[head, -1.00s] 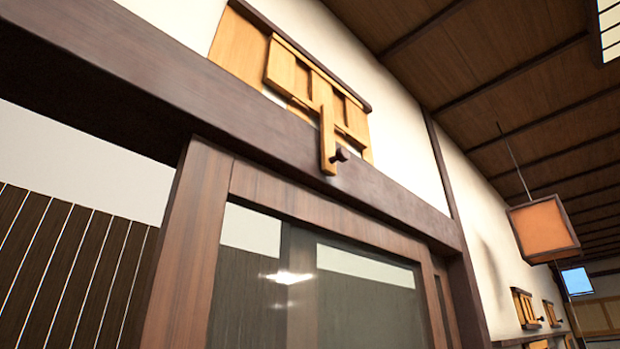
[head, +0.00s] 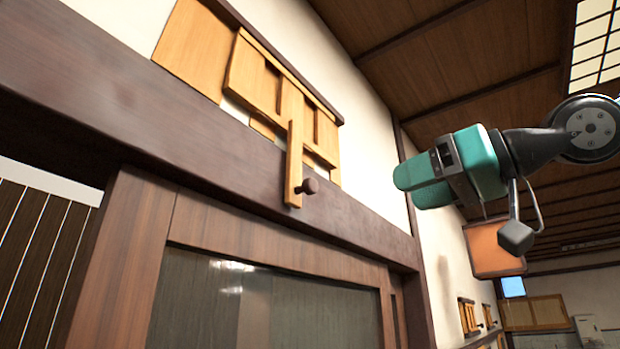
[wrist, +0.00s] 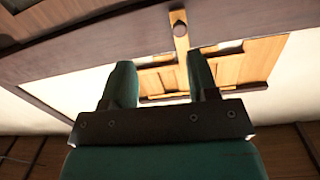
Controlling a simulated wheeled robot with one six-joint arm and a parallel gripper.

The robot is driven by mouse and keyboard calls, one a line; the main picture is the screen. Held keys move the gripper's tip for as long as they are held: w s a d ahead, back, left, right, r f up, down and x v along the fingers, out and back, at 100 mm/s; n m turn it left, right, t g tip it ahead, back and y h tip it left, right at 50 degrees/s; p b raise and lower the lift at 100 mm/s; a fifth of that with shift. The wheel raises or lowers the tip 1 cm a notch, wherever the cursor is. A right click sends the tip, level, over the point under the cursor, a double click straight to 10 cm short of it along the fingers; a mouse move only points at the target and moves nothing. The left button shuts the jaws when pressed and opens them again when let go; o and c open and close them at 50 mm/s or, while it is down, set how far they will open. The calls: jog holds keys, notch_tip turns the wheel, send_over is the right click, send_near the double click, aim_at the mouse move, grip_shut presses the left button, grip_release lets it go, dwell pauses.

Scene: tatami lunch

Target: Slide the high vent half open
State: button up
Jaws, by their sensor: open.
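The high vent (head: 262,82) is a light wooden slatted panel set in the white wall above the dark beam. A wooden strip hangs down from it and bears a dark round knob (head: 308,186). Narrow pale gaps show beside and below the slats. My gripper (head: 408,187), with teal fingers, is to the right of the knob and apart from it. In the wrist view the open, empty fingers (wrist: 158,82) point toward the beam, with the vent (wrist: 235,66) beyond them and the knob (wrist: 180,28) above, between the fingertips' lines.
A dark beam (head: 130,120) runs under the vent, above a glazed sliding door (head: 300,305). An orange lantern (head: 493,250) hangs behind my gripper. More small vents (head: 468,317) are farther along the wall. Open air lies between my gripper and the knob.

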notch_tip(320, 180, up, 4)
jog(key=s+n, duration=0.1)
jog(key=s, duration=0.1)
jog(key=p, duration=0.6)
send_near(314, 184)
jog(key=shift+y, duration=0.4)
jog(key=x, duration=0.9)
jog(key=shift+w+a, duration=0.1)
jog(key=shift+w, duration=0.15)
jog(key=shift+w+a+f, duration=0.15)
jog(key=shift+w+a, duration=0.25)
jog(key=shift+a, duration=0.1)
